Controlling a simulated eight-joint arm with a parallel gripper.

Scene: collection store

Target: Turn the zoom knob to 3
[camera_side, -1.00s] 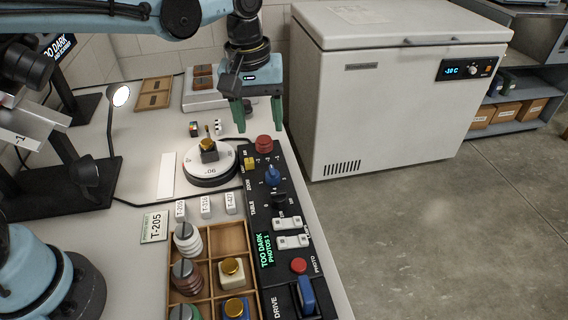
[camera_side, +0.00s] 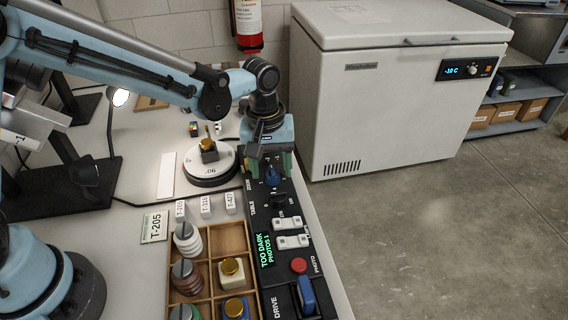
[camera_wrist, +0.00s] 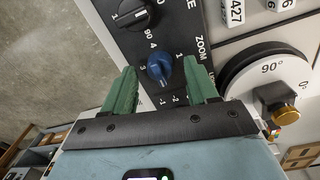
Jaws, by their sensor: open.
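The blue zoom knob (camera_side: 272,176) stands on the dark control panel on the right side of the bench. In the wrist view the knob (camera_wrist: 160,70) lies between my green fingers, with the ZOOM label to its right and small numbers around it, a 3 on its left. Which number its pointer faces is too small to tell. My gripper (camera_side: 269,170) is open, fingers down, over the knob; in the wrist view its fingertips (camera_wrist: 160,74) are on either side of it, with gaps visible. Contact cannot be told.
The black table knob (camera_wrist: 137,13) is close beside the zoom knob. White switches (camera_side: 290,232), a red photo button (camera_side: 299,265) and a blue drive lever (camera_side: 306,293) are nearer the front. The turntable (camera_side: 210,172) is left of the gripper, the wooden tray (camera_side: 226,240) in front.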

